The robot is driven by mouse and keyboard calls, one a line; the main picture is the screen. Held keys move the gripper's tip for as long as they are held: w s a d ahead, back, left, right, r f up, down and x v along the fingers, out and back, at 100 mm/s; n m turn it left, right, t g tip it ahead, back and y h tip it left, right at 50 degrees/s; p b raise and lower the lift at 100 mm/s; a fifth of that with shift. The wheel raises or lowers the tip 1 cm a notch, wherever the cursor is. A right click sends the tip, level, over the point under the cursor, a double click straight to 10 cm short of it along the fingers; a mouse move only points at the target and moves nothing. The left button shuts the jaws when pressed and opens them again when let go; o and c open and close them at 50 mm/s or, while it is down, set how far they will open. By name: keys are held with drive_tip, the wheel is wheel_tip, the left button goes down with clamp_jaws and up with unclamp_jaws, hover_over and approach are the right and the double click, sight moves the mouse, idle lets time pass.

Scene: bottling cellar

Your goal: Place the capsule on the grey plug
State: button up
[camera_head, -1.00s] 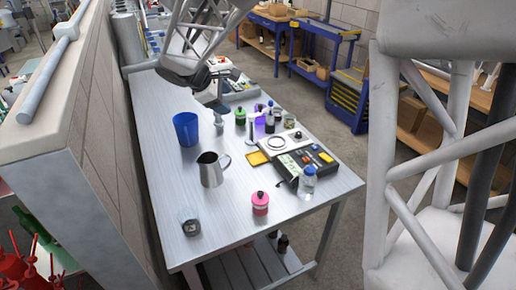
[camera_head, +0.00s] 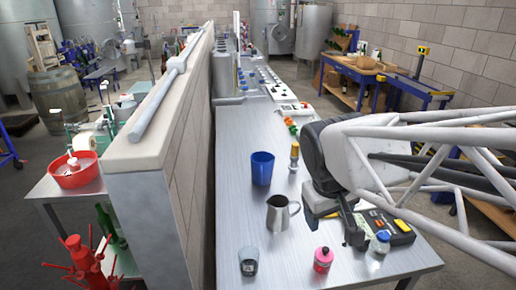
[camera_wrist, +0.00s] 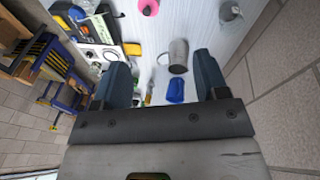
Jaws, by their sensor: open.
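A small upright piece (camera_head: 294,157) with a yellow-gold upper part and a paler lower part stands behind and right of the blue cup. It may be the capsule and the grey plug, but it is too small to tell the two apart. My gripper (camera_head: 353,228) is in front and to the right of it, above the right side of the steel table (camera_head: 238,205). My gripper's two dark blue fingers (camera_wrist: 163,80) are wide apart in the wrist view, with nothing visibly held between them.
A blue cup (camera_head: 262,168), a steel jug (camera_head: 279,213), a small glass (camera_head: 248,261) and a pink bottle (camera_head: 322,259) stand on the table. A clear bottle (camera_head: 379,243) and a dark device (camera_head: 398,230) are beside my gripper. A brick wall (camera_head: 196,120) borders the left.

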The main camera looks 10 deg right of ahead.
drive_tip(key=s+a+f+m+y, duration=0.1)
drive_tip(key=s+m, duration=0.1)
drive_tip(key=s, duration=0.3)
drive_tip(key=shift+s+a+f+t+y, duration=0.2)
drive_tip(key=shift+s+a+t+y, duration=0.1)
drive_tip(key=shift+s+a, duration=0.1)
idle(1.0)
